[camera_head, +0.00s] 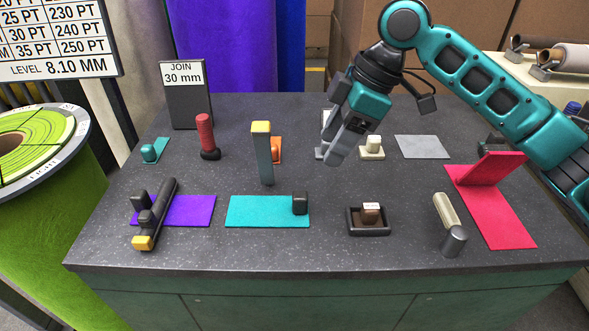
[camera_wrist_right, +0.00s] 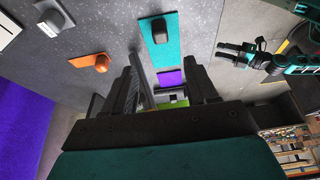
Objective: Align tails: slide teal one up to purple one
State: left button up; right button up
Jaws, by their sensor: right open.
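The teal felt strip (camera_head: 255,212) lies flat on the table, with a dark block (camera_head: 300,203) on its right end. The purple felt strip (camera_head: 197,211) lies to its left, and a narrow gap of bare table separates their facing ends. A dark bar with a yellow end (camera_head: 157,212) lies across the purple strip's left part. My right gripper (camera_head: 334,150) is open and empty, above the table behind the teal strip. The right wrist view also shows the teal strip (camera_wrist_right: 160,53) and the purple strip (camera_wrist_right: 170,78). My left gripper (camera_wrist_right: 232,54) shows there, small; its jaws are unclear.
A tall yellow-topped post (camera_head: 264,155) stands behind the teal strip. A dark tray (camera_head: 368,222) with a brown block is to its right, and a red felt sheet (camera_head: 497,215) lies farther right. A red-handled tool (camera_head: 206,135) and a "JOIN 30 mm" sign (camera_head: 184,88) stand at the back left.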

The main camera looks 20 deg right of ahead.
aim_at(301, 195)
jog(key=b+x, duration=0.2)
jog(key=x, duration=0.9)
jog(key=shift+a+f, duration=0.15)
jog(key=shift+f, duration=0.1)
pick_arm(q)
jog(key=shift+s+d+f+b, duration=0.2)
jog(key=shift+d+f+b, duration=0.15)
jog(key=shift+d+f, duration=0.35)
pick_arm(e)
jog(key=shift+a+f, duration=0.25)
jog(key=shift+f, duration=0.25)
jog(key=shift+c, duration=0.3)
jog(key=c, duration=0.9)
pick_arm(q)
jog(key=shift+a+f, duration=0.1)
jog(key=shift+a, duration=0.05)
pick_arm(e)
grip_shut()
pick_arm(q)
jog(key=shift+s, duration=0.1)
